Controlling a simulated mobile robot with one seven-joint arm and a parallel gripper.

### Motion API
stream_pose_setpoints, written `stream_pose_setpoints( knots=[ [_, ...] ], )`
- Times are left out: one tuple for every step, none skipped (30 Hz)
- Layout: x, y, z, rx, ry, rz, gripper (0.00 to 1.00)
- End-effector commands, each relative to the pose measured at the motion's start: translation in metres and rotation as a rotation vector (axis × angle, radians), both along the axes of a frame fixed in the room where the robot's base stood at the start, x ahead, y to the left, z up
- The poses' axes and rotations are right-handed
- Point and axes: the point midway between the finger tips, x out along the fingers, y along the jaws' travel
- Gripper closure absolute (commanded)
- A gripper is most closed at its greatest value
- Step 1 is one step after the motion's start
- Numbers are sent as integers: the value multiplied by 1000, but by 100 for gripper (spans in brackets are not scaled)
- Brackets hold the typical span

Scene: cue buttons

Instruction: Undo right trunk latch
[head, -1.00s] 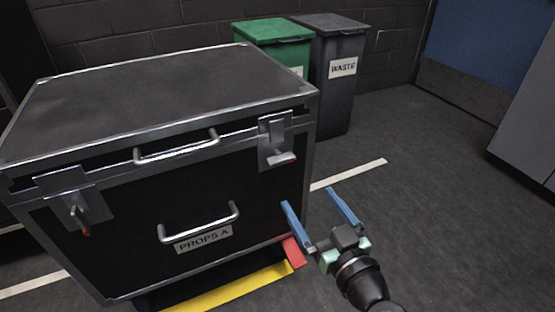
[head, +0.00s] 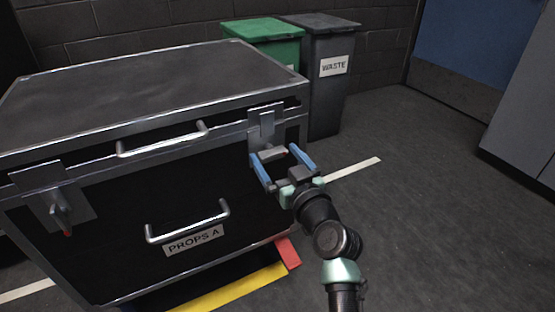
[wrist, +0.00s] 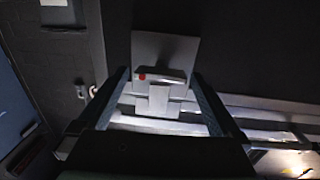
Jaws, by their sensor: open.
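The black trunk (head: 120,222) with metal edges stands at the left, lid down. Its right latch (head: 262,122) is a grey plate across the lid seam, with a handle (head: 271,153) lying roughly sideways. My gripper (head: 273,152) is open at this latch, its blue fingers on either side of the handle. In the wrist view the latch plate (wrist: 178,48) and the red-tipped handle (wrist: 162,75) show between the spread fingers. I cannot tell whether a finger touches the handle. The left latch (head: 60,208) has its red-tipped handle pointing down.
Two bar handles and a "PROPS A" label (head: 194,240) are on the trunk front. A red block (head: 288,252) and a yellow strip (head: 235,287) show low at the trunk. A green bin (head: 265,40) and a grey waste bin (head: 328,85) stand behind. The floor at right is clear.

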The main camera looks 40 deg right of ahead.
Motion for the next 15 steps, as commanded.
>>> stream_pose_setpoints(
  knots=[
    [0, 0, 0, 0, 0, 0, 0],
    [0, 0, 0, 0, 0, 0, 0],
    [0, 0, 0, 0, 0, 0, 0],
    [0, 0, 0, 0, 0, 0, 0],
    [0, 0, 0, 0, 0, 0, 0],
    [0, 0, 0, 0, 0, 0, 7],
    [0, 0, 0, 0, 0, 0, 13],
    [0, 0, 0, 0, 0, 0, 18],
    [0, 0, 0, 0, 0, 0, 25],
    [0, 0, 0, 0, 0, 0, 31],
    [0, 0, 0, 0, 0, 0, 36],
    [0, 0, 0, 0, 0, 0, 43],
    [0, 0, 0, 0, 0, 0, 49],
    [0, 0, 0, 0, 0, 0, 54],
    [0, 0, 0, 0, 0, 0, 61]
  ],
)
